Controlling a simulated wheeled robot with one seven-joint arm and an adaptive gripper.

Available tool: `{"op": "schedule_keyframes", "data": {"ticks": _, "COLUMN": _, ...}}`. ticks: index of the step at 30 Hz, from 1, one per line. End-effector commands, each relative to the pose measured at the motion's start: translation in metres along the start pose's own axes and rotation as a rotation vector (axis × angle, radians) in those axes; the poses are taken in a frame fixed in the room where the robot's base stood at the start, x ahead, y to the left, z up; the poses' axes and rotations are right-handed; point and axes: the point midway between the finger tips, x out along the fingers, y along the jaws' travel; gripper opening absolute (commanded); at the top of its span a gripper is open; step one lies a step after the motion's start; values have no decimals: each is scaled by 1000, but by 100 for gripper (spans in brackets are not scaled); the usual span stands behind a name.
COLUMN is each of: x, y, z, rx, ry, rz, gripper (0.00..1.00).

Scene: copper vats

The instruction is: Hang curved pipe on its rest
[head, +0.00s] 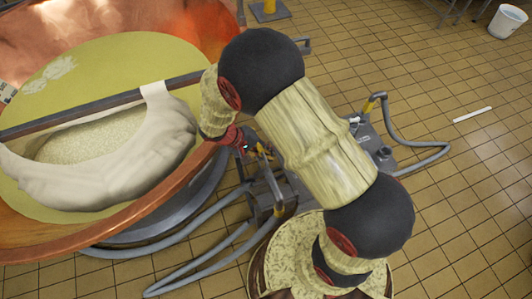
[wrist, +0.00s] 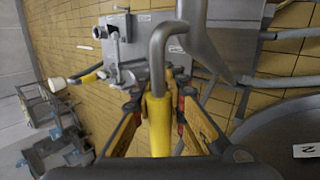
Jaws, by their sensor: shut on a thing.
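The curved pipe (wrist: 160,42) is grey metal with a hooked bend and a yellow grip section, seen in the middle of the wrist view. My gripper (wrist: 158,98) is shut on the yellow section, with a finger on each side of it. In the head view my gripper (head: 250,147) is small and partly covered by my arm, beside the copper vat's right rim. I cannot tell which part is the pipe's rest. A grey metal unit (wrist: 122,48) with a short pipe stub stands beyond the pipe in the wrist view.
The copper vat (head: 185,190) holds yellowish liquid and a white cloth (head: 120,165) slung from a bar. Grey hoses (head: 200,275) lie on the tiled floor. A second hose with a yellow part (head: 373,103) stands right of my arm.

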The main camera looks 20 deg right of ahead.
Motion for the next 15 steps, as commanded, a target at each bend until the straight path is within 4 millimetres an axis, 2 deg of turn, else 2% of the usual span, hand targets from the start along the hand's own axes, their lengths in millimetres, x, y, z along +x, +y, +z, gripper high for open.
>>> {"op": "schedule_keyframes", "data": {"ticks": 15, "x": 26, "y": -19, "z": -4, "rx": 15, "ry": 15, "rz": 3, "gripper": 0}}
